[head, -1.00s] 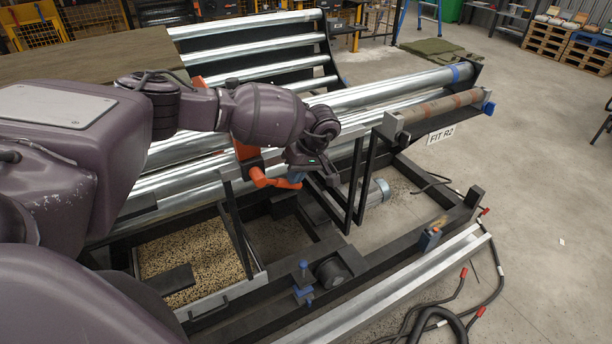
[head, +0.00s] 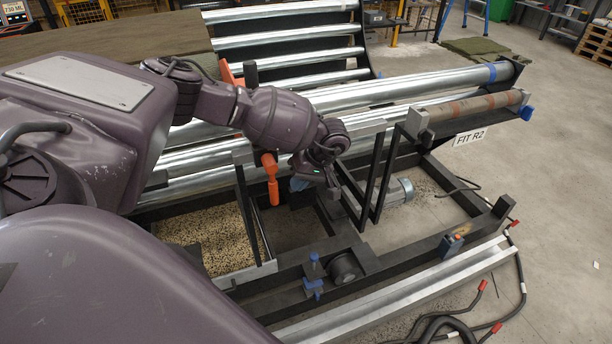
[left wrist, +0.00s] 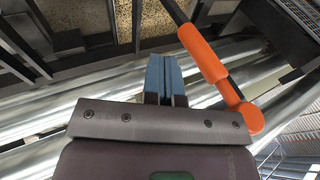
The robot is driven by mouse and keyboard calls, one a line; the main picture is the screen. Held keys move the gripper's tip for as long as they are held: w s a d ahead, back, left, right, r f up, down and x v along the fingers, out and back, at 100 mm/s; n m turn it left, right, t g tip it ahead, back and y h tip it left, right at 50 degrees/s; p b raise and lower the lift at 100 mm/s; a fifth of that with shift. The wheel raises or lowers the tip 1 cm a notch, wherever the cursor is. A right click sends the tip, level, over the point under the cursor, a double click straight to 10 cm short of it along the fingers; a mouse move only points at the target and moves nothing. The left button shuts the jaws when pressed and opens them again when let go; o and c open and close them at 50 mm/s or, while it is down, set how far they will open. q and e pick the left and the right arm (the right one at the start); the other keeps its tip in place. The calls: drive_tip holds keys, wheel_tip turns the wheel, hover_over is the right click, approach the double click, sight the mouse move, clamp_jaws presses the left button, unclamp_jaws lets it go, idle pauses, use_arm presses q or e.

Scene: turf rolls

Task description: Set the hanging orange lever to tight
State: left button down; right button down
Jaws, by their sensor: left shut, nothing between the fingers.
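The orange lever (head: 271,178) hangs from the side of the roller frame, its handle pointing down in the head view. In the left wrist view the orange lever (left wrist: 205,55) slants past the right side of the fingers, with a round orange hub at its lower end. My left gripper (head: 298,186) is just right of the handle in the head view, with a small gap. Its blue fingers (left wrist: 166,76) are shut with nothing between them. I see no tight marking. My right gripper is not in view.
Bright metal rollers (head: 430,84) run behind the lever. A dark upright frame (head: 372,178) stands right of my gripper. A bin of pellets (head: 215,238) lies below left. A sign reading FIT R2 (head: 468,138) is at the right. Cables (head: 497,325) lie on the open floor.

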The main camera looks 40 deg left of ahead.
use_arm(q)
drive_tip(key=shift+s+a+f+g+y+b, duration=0.25)
drive_tip(key=shift+s+a+f, duration=0.15)
drive_tip(key=shift+s+f, duration=0.25)
drive_tip(key=shift+s+a+f+g+y+b, duration=0.15)
drive_tip(key=shift+s+a+f+g+b, duration=0.2)
drive_tip(key=shift+s, duration=0.4)
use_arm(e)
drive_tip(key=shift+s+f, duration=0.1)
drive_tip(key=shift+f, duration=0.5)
use_arm(q)
drive_tip(key=shift+s, duration=0.1)
